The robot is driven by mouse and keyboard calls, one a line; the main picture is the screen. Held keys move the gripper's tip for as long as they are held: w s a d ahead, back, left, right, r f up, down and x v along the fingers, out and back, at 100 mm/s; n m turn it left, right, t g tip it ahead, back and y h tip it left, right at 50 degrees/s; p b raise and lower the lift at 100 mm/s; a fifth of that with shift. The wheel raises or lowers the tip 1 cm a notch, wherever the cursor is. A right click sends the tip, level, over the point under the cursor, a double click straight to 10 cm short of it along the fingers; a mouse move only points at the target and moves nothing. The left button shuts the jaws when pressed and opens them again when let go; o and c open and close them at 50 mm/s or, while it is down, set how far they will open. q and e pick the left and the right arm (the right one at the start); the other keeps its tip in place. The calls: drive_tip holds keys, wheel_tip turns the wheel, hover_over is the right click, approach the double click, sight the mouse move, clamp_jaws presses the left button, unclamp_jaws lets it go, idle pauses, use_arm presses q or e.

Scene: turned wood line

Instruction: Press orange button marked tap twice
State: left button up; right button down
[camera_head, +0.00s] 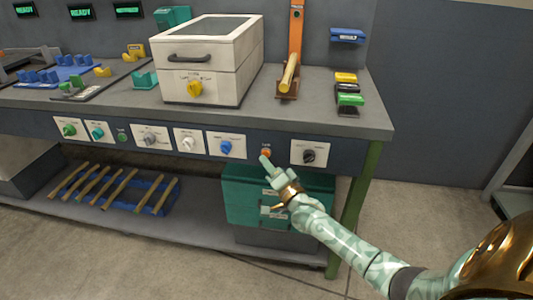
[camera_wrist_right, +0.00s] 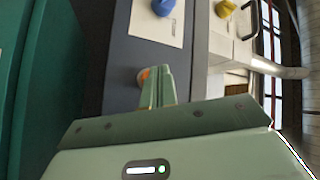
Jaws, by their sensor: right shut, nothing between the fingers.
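My left gripper is not in view.
A white box with a yellow knob (camera_head: 195,88) stands on the bench top.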

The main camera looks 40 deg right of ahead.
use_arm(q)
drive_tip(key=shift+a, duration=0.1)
